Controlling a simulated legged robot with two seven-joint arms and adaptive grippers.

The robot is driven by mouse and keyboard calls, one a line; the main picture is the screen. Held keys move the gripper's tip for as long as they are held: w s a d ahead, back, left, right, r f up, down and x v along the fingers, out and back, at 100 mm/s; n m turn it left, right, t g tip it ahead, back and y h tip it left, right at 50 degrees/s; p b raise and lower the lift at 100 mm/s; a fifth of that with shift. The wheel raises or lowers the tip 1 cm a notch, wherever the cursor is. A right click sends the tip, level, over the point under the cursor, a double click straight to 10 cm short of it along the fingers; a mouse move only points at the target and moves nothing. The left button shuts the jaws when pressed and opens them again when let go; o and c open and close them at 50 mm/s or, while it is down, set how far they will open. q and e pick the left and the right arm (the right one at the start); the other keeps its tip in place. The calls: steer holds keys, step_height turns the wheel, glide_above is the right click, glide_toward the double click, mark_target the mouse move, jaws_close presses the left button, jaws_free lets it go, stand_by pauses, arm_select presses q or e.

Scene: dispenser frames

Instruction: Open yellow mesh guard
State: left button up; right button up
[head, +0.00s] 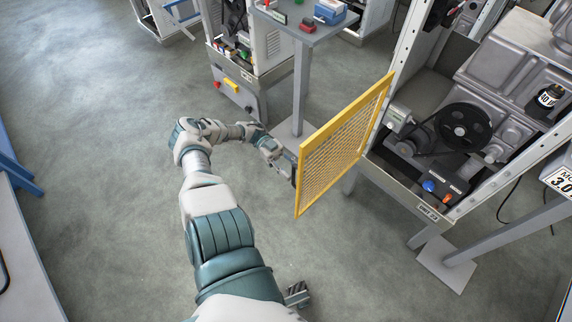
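The yellow mesh guard (343,143) is a framed panel of yellow mesh. It stands swung out from the dispenser frame on the right, joined near the frame's upright post, and the machinery behind is exposed. My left arm reaches forward from the bottom of the view. My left gripper (287,168) is at the guard's free left edge, on the far side of the panel. It is close to or touching the edge; I cannot tell which. Its fingertips are partly hidden by the guard, so its opening does not show.
The dispenser frame (408,190) holds a black wheel (464,124) and blue and red knobs. A grey post table (301,60) with small boxes stands behind the guard. Another machine (243,62) is at the back. A bench edge (25,245) is at left. The grey floor between is clear.

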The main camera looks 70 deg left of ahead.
arm_select(q)
steer(key=v, duration=0.6)
steer(key=shift+f, duration=0.2)
